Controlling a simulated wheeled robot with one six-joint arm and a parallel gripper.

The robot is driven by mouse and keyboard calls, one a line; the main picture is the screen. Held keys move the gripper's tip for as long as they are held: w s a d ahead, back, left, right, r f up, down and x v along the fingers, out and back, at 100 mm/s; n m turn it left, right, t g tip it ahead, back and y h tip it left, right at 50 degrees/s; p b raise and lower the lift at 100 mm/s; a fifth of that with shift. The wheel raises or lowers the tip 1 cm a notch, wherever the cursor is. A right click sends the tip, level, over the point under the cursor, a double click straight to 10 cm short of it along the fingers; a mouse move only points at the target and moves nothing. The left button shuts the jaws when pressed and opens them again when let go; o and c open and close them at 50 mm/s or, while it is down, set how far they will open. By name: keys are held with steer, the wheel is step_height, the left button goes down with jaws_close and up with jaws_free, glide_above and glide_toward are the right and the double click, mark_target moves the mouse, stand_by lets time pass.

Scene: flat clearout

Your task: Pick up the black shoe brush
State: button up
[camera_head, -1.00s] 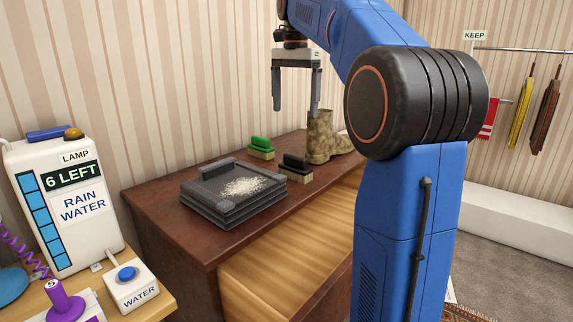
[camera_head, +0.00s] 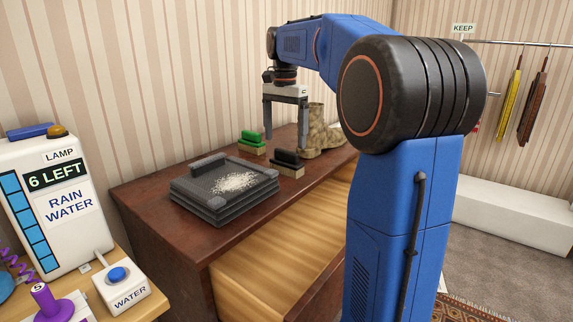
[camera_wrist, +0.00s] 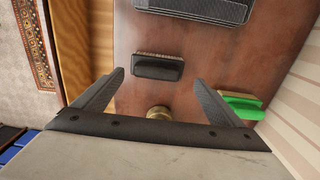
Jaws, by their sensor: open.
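The black shoe brush (camera_head: 287,162) rests on the dark wooden dresser top, with a black grip over pale bristles. It also shows in the wrist view (camera_wrist: 158,67), lying crosswise ahead of the space between the fingers. My gripper (camera_head: 285,138) is open and empty, hanging fingers-down above the dresser, close to the brush and the boots. In the wrist view its two fingers (camera_wrist: 158,80) are spread wide, and the brush is apart from both. A green brush (camera_head: 252,142) lies behind and to the left; it is beside the right finger in the wrist view (camera_wrist: 241,105).
Camouflage boots (camera_head: 312,138) stand just right of the black brush. A grey tray with white powder (camera_head: 205,201) lies to the left. The drawer (camera_head: 265,275) below is pulled out. A rain water dispenser (camera_head: 60,215) stands at the far left.

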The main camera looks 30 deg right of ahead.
mark_target(287, 150)
steer(key=shift+s+d+f, duration=0.1)
steer(key=shift+s+f, duration=0.05)
steer(key=shift+f, duration=1.2)
steer(key=shift+s+d+f, duration=0.1)
steer(key=shift+f, duration=1.25)
steer(key=c, duration=0.7)
